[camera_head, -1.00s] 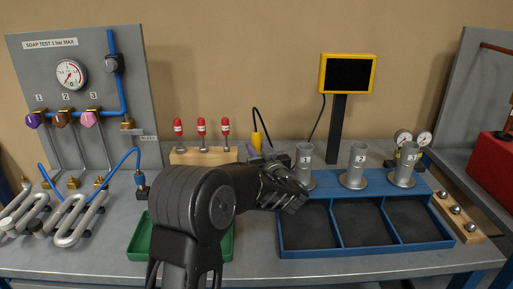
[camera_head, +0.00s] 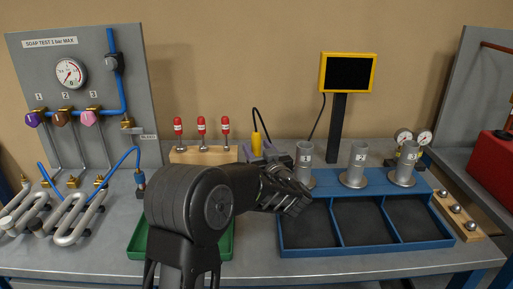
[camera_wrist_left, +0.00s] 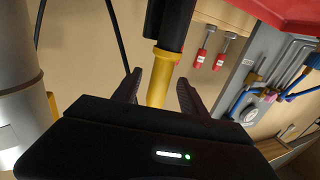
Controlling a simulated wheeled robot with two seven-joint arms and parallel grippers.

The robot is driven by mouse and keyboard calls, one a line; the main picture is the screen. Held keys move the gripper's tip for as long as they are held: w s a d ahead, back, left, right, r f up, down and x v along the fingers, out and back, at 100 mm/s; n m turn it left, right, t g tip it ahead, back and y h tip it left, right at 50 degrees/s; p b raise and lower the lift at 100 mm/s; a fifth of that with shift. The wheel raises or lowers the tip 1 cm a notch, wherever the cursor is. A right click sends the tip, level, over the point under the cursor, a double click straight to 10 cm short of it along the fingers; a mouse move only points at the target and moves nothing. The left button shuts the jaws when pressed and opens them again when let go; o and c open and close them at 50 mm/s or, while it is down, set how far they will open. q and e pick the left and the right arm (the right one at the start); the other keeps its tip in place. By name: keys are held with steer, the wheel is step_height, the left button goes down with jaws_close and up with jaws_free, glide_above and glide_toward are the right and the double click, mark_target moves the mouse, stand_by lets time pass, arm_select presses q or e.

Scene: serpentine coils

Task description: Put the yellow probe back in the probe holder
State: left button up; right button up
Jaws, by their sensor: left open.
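The yellow probe (camera_head: 256,144) stands behind my left gripper in the head view, with a black cable looping up from its top. In the left wrist view its yellow part (camera_wrist_left: 160,84) lies between my spread fingers, with a dark section above it in the picture. My left gripper (camera_head: 268,157) is open; its fingers also show on both sides of the probe in the wrist view (camera_wrist_left: 160,92), and I see no clear grip contact. The probe holder is not clearly visible; I cannot tell whether the dark section belongs to it. My right gripper is out of view.
Numbered grey metal cylinders (camera_head: 304,164) stand just right of the gripper, behind a blue divided tray (camera_head: 339,251). Red-capped pieces stand in a wooden block (camera_head: 203,156) to the left. A green tray (camera_head: 138,249) lies partly behind my arm. A yellow-framed screen (camera_head: 348,73) stands behind.

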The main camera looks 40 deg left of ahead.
arm_select(q)
steer(key=v, duration=0.6)
steer(key=shift+d+b, duration=0.25)
steer(key=shift+b, duration=0.1)
steer(key=shift+s, duration=0.15)
